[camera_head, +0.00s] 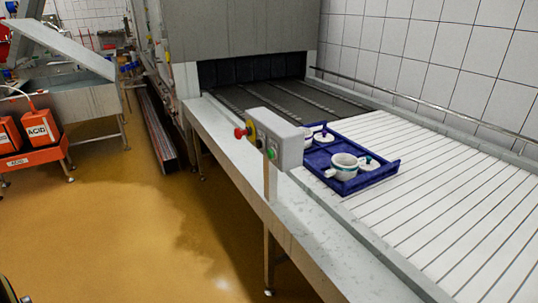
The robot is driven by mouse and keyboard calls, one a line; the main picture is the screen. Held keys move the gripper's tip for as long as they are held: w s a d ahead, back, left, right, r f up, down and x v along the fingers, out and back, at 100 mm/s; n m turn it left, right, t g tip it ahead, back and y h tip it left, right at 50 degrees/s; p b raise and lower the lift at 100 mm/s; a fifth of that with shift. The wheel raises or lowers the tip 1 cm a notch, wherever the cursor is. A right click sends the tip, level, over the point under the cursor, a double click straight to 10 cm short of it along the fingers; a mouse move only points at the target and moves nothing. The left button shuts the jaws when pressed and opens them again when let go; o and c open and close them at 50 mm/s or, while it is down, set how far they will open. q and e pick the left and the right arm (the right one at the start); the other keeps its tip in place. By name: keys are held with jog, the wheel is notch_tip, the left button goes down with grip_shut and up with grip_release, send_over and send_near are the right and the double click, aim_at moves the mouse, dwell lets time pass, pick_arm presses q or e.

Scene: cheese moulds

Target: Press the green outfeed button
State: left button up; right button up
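The green button (271,154) is on the front of a grey control box (290,147). The box stands on a short post at the near edge of the conveyor, in the middle of the view. A red mushroom button (240,132) on a yellow plate sticks out from the box's left side. A smaller control shows just above the green one, too small to identify. Neither of my grippers is in view.
A blue crate (352,185) with white moulds sits on the slatted outfeed (440,190) right of the box. Behind is a tunnel machine (235,30). Orange ACID containers (38,131) stand on a red stand at left. The yellow floor (110,230) in front is clear, partly wet-looking.

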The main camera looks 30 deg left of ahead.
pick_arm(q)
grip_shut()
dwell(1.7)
